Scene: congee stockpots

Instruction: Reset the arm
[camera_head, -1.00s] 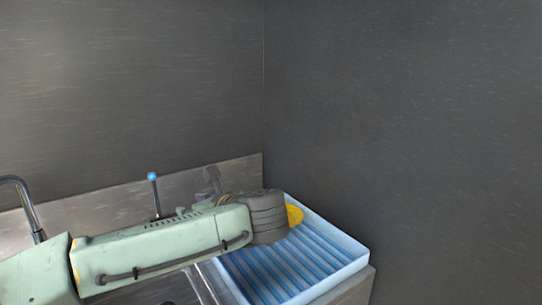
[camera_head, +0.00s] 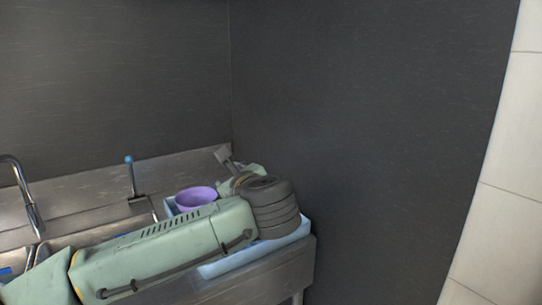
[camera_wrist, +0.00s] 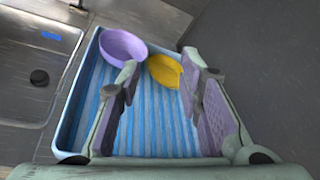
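My arm stretches over the sink counter in the head view, and its end hides most of the blue tray. My gripper (camera_wrist: 165,95) shows in the wrist view with its two fingers spread apart and nothing between the pads. It is above a blue ribbed tray (camera_wrist: 73,125). A purple bowl (camera_wrist: 122,46) stands in the tray's far left corner, and it also shows in the head view (camera_head: 196,198). A yellow bowl or dish (camera_wrist: 164,70) lies to its right, beyond the gap between the fingers; the arm hides it in the head view.
A steel sink basin (camera_wrist: 38,65) with a drain is left of the tray. A faucet (camera_head: 28,195) and a blue-knobbed lever (camera_head: 130,170) stand along the back of the counter. Dark walls rise close behind and to the right of the tray.

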